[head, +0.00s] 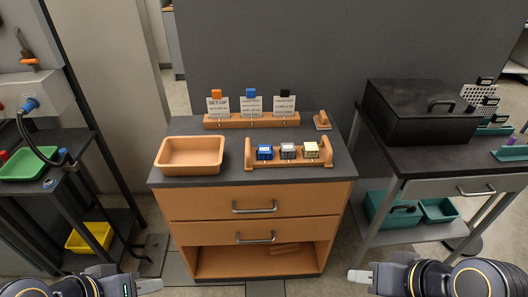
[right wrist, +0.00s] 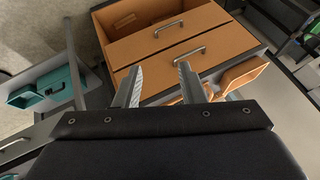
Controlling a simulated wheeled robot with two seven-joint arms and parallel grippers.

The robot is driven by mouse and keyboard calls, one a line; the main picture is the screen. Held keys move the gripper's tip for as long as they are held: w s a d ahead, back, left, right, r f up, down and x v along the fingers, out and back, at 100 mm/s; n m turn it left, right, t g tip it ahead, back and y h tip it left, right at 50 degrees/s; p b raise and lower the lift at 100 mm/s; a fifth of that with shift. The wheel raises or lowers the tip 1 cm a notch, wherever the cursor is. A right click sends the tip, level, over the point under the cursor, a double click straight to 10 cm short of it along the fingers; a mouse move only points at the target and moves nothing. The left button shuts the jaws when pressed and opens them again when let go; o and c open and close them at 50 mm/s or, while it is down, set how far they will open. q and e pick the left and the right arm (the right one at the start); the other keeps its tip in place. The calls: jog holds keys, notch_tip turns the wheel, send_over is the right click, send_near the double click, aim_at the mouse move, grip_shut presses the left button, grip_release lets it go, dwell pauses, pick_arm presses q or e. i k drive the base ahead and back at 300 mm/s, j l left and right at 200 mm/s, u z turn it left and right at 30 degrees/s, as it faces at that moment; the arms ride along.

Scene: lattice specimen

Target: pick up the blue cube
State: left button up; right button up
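The blue cube (head: 265,152) sits at the left end of a wooden rack (head: 290,164) on the dark top of the cabinet. A grey cube (head: 288,151) and a cream cube (head: 311,150) stand to its right in the same rack. My left gripper (head: 150,286) is low at the front left, well short of the cabinet; only part of it shows, so its opening is unclear. My right gripper (head: 360,276) is low at the front right, away from the cubes. In the right wrist view its two fingers (right wrist: 160,85) are apart with nothing between them.
An empty orange tray (head: 192,155) stands left of the rack. A sign holder (head: 252,120) with several cards is behind, beside a small wooden block (head: 322,121). A black box (head: 420,112) stands on the right bench. A green tray (head: 28,163) is on the left shelf.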

aim_at(264, 152)
jog(key=i+j, duration=0.45)
jog(key=j, duration=0.25)
jog(key=i+j+z, duration=0.1)
jog(key=i+j, duration=0.35)
jog(key=j, duration=0.25)
jog(key=i+j, duration=0.2)
jog(key=j, duration=0.15)
jog(key=z, duration=0.05)
